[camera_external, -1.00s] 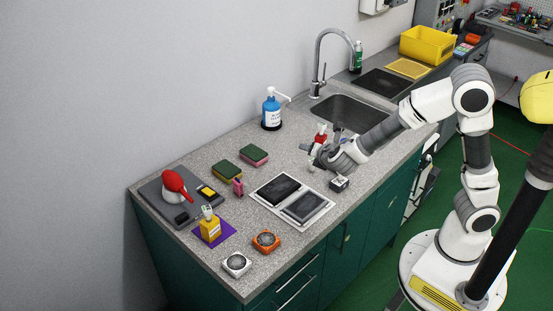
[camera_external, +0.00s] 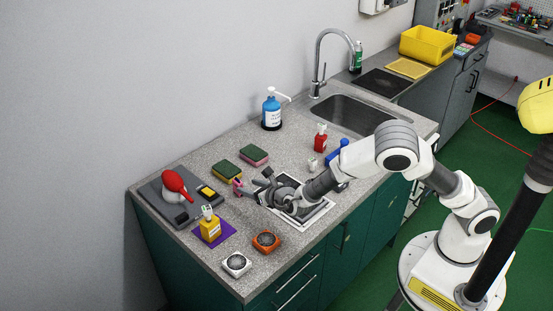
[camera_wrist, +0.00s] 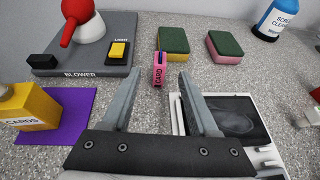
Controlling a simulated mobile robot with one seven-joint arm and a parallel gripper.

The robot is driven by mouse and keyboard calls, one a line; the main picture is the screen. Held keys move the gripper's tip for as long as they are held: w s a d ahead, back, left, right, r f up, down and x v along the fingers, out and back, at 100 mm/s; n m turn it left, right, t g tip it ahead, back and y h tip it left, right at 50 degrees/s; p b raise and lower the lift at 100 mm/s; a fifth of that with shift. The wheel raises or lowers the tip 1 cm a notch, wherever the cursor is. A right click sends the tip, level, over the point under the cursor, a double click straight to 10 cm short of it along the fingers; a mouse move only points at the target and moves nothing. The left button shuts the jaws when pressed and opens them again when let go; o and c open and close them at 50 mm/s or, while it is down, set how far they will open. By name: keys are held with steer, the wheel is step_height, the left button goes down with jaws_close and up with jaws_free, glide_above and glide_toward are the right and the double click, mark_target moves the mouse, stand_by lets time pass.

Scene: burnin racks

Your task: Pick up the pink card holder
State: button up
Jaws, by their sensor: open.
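The pink card holder (camera_wrist: 159,72) stands upright on the speckled counter in the wrist view, with "CARD" on its front. It lies ahead of my gripper (camera_wrist: 156,85), in line with the gap between the fingertips and a little beyond them. In the external view the card holder (camera_external: 238,188) is just left of my gripper (camera_external: 259,180), partly close to its fingers. My gripper is open and empty, low over the counter near the tray with dark pads.
Two sponges (camera_wrist: 174,40) (camera_wrist: 224,44) stand behind the card holder. The blower plate (camera_wrist: 85,60) is to its left. A yellow cards bottle (camera_wrist: 30,105) sits on a purple mat (camera_wrist: 75,105). A white tray (camera_wrist: 245,150) lies at right.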

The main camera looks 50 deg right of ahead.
mark_target(241, 185)
steer(key=x, duration=0.2)
steer(key=shift+w+f, duration=0.15)
steer(key=shift+w, duration=0.25)
steer(key=shift+f+x, duration=0.15)
steer(key=shift+x, duration=1.15)
steer(key=shift+f+x, duration=0.2)
steer(key=shift+x, duration=1.15)
steer(key=shift+s, duration=0.2)
jaws_close()
